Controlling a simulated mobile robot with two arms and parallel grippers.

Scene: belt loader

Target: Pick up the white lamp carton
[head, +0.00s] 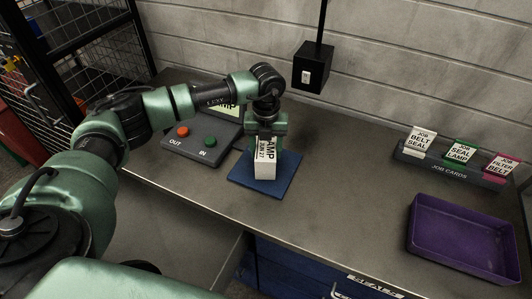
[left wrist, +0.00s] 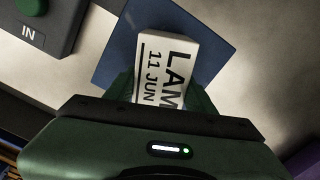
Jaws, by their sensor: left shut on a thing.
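The white lamp carton (head: 265,156) stands on a blue square mat (head: 284,181) in the head view, its label partly hidden by my gripper. In the left wrist view the carton (left wrist: 163,68) shows black print reading "LAM" and "11 JUN", with the blue mat (left wrist: 215,32) behind it. My left gripper (head: 266,140) is over the carton from above and is shut on it, with the green fingers on either side of it in the left wrist view (left wrist: 165,95). I cannot tell whether the carton touches the mat. My right gripper is not in view.
A grey control box (head: 200,143) with a red OUT and a green IN button stands left of the mat. A job card rack (head: 447,168) and an empty purple tray (head: 460,245) are at the right. The table between mat and tray is clear.

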